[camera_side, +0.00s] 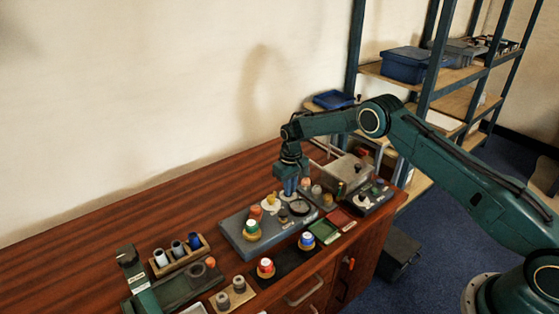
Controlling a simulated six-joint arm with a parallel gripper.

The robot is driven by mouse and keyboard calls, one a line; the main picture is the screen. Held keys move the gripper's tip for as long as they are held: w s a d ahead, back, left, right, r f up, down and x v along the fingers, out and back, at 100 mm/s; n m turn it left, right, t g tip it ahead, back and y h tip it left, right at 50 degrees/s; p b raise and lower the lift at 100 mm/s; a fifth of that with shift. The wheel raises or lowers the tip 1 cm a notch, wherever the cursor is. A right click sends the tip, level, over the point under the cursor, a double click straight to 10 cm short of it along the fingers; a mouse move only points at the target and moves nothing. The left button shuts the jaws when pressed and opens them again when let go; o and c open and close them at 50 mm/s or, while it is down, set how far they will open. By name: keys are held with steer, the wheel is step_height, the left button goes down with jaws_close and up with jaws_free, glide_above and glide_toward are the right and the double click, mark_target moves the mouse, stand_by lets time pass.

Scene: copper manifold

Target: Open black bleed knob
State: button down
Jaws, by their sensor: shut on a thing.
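The grey manifold block (235,227) lies on the wooden bench, with several fittings on its top. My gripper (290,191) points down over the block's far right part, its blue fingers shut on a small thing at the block. The fingers hide most of that thing; from its place I take it for the black bleed knob, but its shape and turn cannot be made out. A round dark-rimmed gauge (299,207) is just in front of the fingers. A green-and-white knob (252,227) and an orange knob (256,212) stand on the block's left part.
Red (265,266) and blue (307,239) capped knobs stand in front of the block. Green (325,231) and red (341,218) trays lie to its right, near a grey box (347,173). A wooden rack (181,259) is at left. The bench's back left is clear.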

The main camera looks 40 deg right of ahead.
steer(key=shift+m, duration=0.5)
steer(key=m, duration=0.3)
steer(key=shift+w+a+m, duration=0.1)
steer(key=shift+a+m, duration=0.1)
steer(key=shift+m, duration=0.1)
steer(key=m, duration=0.4)
steer(key=shift+w+a+r, duration=0.1)
steer(key=shift+w+a, duration=0.05)
steer(key=shift+a, duration=0.05)
steer(key=m, duration=0.5)
steer(key=shift+w+a, duration=0.1)
steer(key=shift+w, duration=0.05)
steer(key=m, duration=0.4)
steer(key=shift+w, duration=0.2)
steer(key=shift+m, duration=0.3)
steer(key=c, duration=1.5)
jaws_free()
steer(key=shift+o, duration=0.2)
